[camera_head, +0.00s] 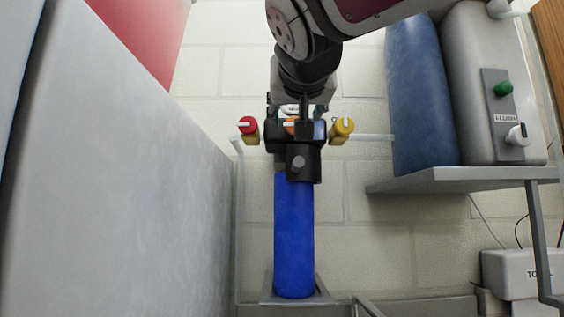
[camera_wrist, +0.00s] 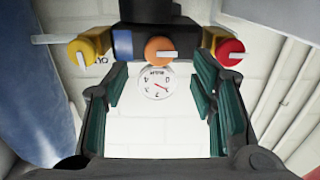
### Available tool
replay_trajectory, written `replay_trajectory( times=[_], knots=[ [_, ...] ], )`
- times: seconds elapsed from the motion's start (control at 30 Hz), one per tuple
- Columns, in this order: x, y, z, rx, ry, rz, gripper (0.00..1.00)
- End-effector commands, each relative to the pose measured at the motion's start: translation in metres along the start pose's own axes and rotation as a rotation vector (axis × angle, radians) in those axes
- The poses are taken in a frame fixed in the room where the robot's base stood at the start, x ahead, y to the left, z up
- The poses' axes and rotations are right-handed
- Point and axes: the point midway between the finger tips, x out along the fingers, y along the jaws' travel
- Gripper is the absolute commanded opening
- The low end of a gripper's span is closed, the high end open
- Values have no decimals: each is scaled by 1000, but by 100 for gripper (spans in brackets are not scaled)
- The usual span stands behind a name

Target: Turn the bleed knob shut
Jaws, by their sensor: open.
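A black valve head (camera_head: 298,160) sits on top of an upright blue filter cylinder (camera_head: 294,235). It carries a red knob (camera_head: 248,126) on the left, a yellow knob (camera_head: 342,127) on the right and an orange knob (camera_head: 289,126) between them, partly hidden by my gripper (camera_head: 298,106). The wrist view shows the yellow knob (camera_wrist: 82,52), orange knob (camera_wrist: 159,50) and red knob (camera_wrist: 230,52). The red and orange pointers lie sideways; the yellow one points down there. I cannot read which is the bleed knob. My gripper (camera_wrist: 160,115) is open, fingers either side of a gauge (camera_wrist: 157,84), apart from the knobs.
A grey cabinet wall (camera_head: 110,190) stands close on the left. On the right a shelf (camera_head: 450,180) bears a blue tank (camera_head: 420,90) and a grey unit (camera_head: 490,60) with a green button and a flush switch. A pale box (camera_head: 515,275) sits below.

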Motion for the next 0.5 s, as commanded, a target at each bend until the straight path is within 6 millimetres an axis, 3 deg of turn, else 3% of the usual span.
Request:
replay_trajectory(
  times=[0.2,0.5],
  knots=[
    [40,2,1,2,-2,1,52],
    [60,1,0,0,0,1,52]
  ],
)
